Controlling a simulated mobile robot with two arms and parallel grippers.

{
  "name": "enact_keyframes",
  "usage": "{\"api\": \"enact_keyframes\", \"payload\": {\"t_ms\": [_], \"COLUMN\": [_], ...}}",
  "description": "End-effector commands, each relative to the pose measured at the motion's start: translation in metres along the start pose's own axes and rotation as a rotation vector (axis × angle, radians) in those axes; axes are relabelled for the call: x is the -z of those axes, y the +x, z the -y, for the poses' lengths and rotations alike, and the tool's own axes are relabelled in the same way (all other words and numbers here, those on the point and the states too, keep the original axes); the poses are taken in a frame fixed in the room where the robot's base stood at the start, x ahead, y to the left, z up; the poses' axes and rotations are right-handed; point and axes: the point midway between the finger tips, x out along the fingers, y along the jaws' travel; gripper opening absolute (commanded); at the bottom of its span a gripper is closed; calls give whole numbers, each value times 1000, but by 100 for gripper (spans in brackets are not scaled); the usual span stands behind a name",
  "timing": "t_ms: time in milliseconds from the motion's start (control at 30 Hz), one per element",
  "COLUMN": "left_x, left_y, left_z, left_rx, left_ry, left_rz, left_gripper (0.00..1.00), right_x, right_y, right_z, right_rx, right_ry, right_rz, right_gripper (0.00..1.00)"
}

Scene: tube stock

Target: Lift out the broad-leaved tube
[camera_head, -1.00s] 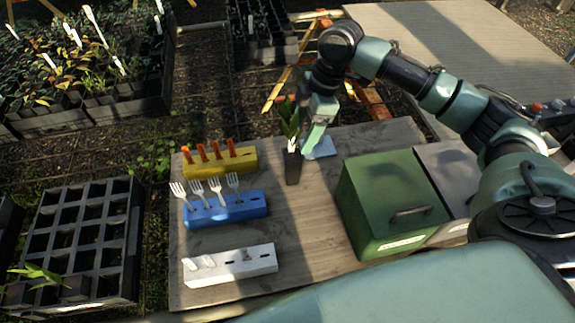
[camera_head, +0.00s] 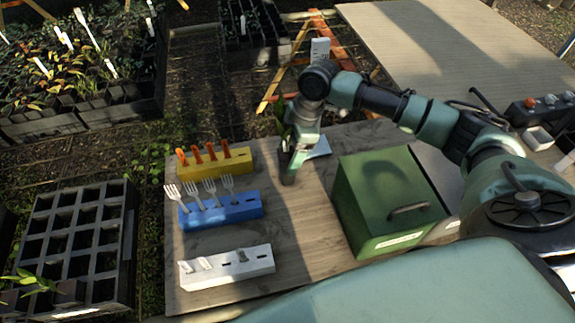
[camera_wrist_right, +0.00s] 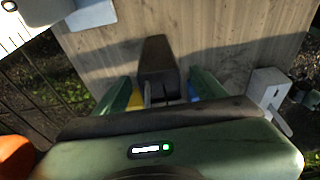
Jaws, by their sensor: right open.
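A plant with long broad green leaves (camera_head: 281,112) shows behind my right gripper, on the far part of the wooden table. A dark, narrow upright tube (camera_head: 288,179) stands there, and its lower part shows under the gripper. My right gripper (camera_head: 290,162) is low over this tube and hides most of it. In the right wrist view its two green fingers (camera_wrist_right: 161,92) are apart, with the dark tube (camera_wrist_right: 158,58) between and beyond them. Contact cannot be told. My left gripper is out of view.
Yellow (camera_head: 228,161), blue (camera_head: 236,208) and white (camera_head: 240,266) holders stand left on the table. A green box (camera_head: 385,180) stands right of the gripper. A black cell tray (camera_head: 128,225) with a small plant (camera_head: 35,282) lies left. The table's middle is clear.

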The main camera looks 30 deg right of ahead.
Motion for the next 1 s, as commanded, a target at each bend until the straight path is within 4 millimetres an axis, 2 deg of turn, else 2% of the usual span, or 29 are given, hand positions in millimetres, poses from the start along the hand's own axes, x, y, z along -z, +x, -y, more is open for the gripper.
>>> {"api": "enact_keyframes", "payload": {"t_ms": [100,300,333,367,767,1000], "left_x": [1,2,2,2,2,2], "left_y": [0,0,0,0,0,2], "left_z": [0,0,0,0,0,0], "left_rx": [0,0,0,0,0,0], "left_ry": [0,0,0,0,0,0], "left_rz": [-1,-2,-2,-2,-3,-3], "left_gripper": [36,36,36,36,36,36], "right_x": [0,0,0,0,1,8], "right_y": [0,0,0,0,-4,-27], "right_z": [0,0,0,0,0,-1], "right_rx": [0,0,0,0,-1,-4], "right_ry": [0,0,0,0,0,-1], "right_rz": [0,0,0,0,-1,-2], "right_gripper": [68,12,4,0,0,0]}}
